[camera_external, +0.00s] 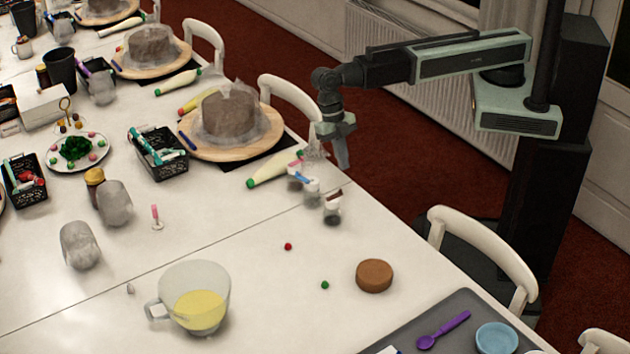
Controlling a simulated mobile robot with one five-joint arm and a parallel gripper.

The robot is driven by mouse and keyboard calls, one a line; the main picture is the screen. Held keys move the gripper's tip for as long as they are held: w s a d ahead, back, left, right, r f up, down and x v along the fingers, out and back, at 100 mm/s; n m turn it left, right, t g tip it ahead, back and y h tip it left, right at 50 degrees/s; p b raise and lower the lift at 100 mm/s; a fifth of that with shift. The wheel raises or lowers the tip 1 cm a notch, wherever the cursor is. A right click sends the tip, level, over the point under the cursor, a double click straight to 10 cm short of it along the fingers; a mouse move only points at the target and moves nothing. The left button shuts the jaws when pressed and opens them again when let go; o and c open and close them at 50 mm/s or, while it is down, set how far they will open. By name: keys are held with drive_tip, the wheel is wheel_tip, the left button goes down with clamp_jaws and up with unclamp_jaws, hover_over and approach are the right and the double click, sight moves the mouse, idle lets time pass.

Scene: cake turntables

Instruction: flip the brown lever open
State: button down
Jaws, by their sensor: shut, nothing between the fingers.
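A small jar (332,212) with dark contents stands on the white table near its right edge. A small dark reddish-brown piece (333,193) sits at its top and looks like the brown lever; it is too small to tell whether it is up or down. My gripper (343,164) points down, shut and empty. In the picture it is above the jar and a little to the right, apart from it. Its exact height above the table cannot be told.
Two similar small jars, one with a blue piece (303,178) and one with a pink piece, stand close by at the upper left. A piping bag (272,169) lies beside them. A brown round cake (374,276) and a glass jug (194,296) stand nearer the camera. White chairs (480,245) line the edge.

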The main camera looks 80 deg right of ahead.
sight(334, 195)
drive_tip(key=a, duration=0.1)
drive_tip(key=s+a+r+n, duration=0.1)
drive_tip(key=n, duration=0.1)
drive_tip(key=shift+s+a+r, duration=0.25)
drive_tip(key=shift+a+r, duration=0.1)
drive_tip(key=shift+a, duration=0.05)
drive_tip(key=shift+f, duration=0.1)
drive_tip(key=b+x, duration=1)
drive_tip(key=x, duration=0.1)
drive_tip(key=w+d, duration=0.1)
drive_tip(key=w+d+r+p, duration=0.1)
drive_tip(key=w, duration=0.1)
drive_tip(key=shift+w+d+r, duration=0.1)
drive_tip(key=shift+w+d, duration=0.05)
drive_tip(key=shift+d, duration=0.15)
